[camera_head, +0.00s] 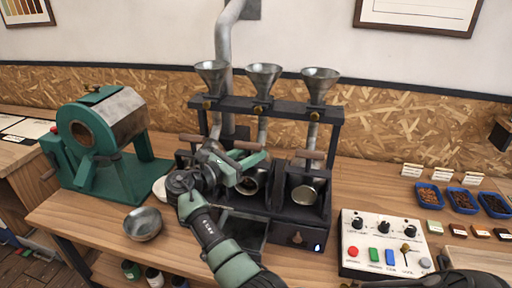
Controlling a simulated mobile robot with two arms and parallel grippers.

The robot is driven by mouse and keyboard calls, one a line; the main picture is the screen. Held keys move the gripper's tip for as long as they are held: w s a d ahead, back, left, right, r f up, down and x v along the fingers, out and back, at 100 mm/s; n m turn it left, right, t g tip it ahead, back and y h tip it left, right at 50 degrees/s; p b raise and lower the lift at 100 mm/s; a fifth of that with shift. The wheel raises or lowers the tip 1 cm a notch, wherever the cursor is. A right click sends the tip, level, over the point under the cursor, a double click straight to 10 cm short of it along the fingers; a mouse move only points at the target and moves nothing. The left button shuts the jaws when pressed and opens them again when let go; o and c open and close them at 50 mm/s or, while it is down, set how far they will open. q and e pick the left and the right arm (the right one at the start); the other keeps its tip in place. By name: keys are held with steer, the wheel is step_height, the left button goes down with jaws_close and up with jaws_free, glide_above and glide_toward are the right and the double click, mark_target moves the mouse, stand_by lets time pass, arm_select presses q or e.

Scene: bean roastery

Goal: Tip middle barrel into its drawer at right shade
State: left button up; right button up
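A dark rack (335,150) holds three barrels in a row under three metal funnels. A grey drawer or chute (254,234) shows below the middle barrel.
A white control panel (384,243) with knobs and coloured buttons stands at front right. Blue trays of beans (462,201), cards and colour samples lie farther right. A green roaster (106,140) and a metal bowl (143,223) stand at left.

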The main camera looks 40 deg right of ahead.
steer(key=shift+w+d, duration=0.2)
steer(key=shift+d, duration=0.6)
steer(key=shift+s, duration=0.1)
jaws_close()
arm_select(q)
steer(key=shift+w+r, duration=0.3)
steer(key=shift+w, duration=0.35)
steer(key=shift+s, duration=0.25)
